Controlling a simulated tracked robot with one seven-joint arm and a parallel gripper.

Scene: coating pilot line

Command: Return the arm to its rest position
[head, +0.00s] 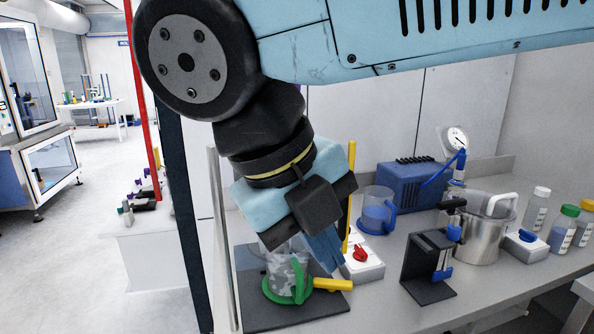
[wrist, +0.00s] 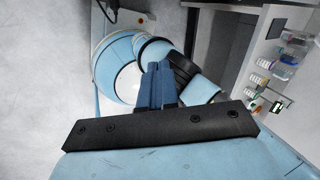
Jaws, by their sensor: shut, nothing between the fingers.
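My arm reaches down from the top of the head view, bent at a dark joint. My gripper (head: 328,262) hangs at its end, its blue fingers pointing down and slightly right. The fingers are together with nothing between them; the wrist view also shows my gripper (wrist: 155,84) with its two blue fingers side by side and empty. In the head view it overlaps a clear vessel with a green base ring (head: 289,290). I cannot tell how far apart they are in depth. My gripper hides part of that vessel and the bench behind.
The vessel stands on a dark plate (head: 262,318) at the bench's left end. Right of it are a white box with a red knob (head: 360,256), a blue jug (head: 377,208), a black stand (head: 427,272), a steel pot (head: 485,232) and bottles. Open floor (head: 95,160) lies left.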

